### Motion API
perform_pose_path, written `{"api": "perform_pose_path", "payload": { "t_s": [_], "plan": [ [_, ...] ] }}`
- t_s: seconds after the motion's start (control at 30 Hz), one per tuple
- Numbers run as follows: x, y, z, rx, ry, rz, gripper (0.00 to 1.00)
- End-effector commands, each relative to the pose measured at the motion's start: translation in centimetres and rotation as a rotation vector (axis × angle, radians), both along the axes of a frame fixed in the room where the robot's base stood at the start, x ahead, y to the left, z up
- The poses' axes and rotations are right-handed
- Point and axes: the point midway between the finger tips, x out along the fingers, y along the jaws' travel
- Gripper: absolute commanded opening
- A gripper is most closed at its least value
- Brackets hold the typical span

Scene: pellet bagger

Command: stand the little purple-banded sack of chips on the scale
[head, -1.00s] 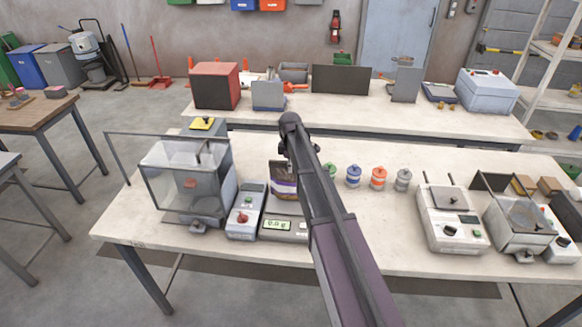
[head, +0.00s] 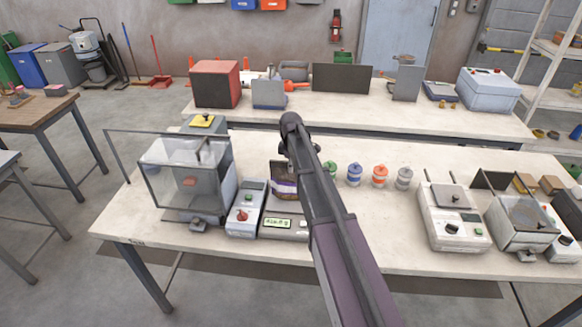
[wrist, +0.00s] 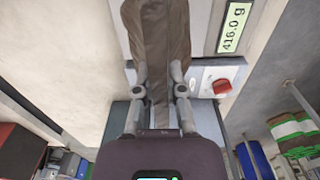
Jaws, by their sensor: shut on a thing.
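The purple-banded sack (head: 283,187), brown above a purple and white band, stands upright on the scale (head: 296,234) in the head view. The scale's display is lit and, in the wrist view (wrist: 232,30), reads 416.0 g. My gripper (wrist: 159,85) is shut on the top of the sack (wrist: 164,32), one finger on each side of the brown material. In the head view, my arm hides the gripper's fingers and the right part of the sack and scale.
A grey device with a red knob (head: 244,217) stands close left of the scale, beside a glass-walled box (head: 182,180). Several banded jars (head: 379,176) stand to the right. The bench front between the scale and the right-hand instrument (head: 453,232) is clear.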

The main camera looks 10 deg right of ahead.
Motion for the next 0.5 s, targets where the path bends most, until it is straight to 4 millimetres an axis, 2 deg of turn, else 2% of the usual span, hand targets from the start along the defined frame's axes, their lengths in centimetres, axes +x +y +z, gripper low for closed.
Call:
{"api": "perform_pose_path", "payload": {
  "t_s": [0.07,0.1,0.2,0.23,0.5],
  "plan": [
    [0.00,-0.02,-0.26,0.000,0.000,0.000,0.00],
    [0.00,-0.02,-0.20,0.000,0.000,0.000,0.20],
    [0.01,-0.04,-0.15,0.000,0.000,-0.001,0.50],
    [0.00,-0.04,-0.15,0.000,0.000,-0.001,0.54],
    [0.00,-0.08,-0.15,0.000,0.000,-0.001,0.54]
  ]
}}
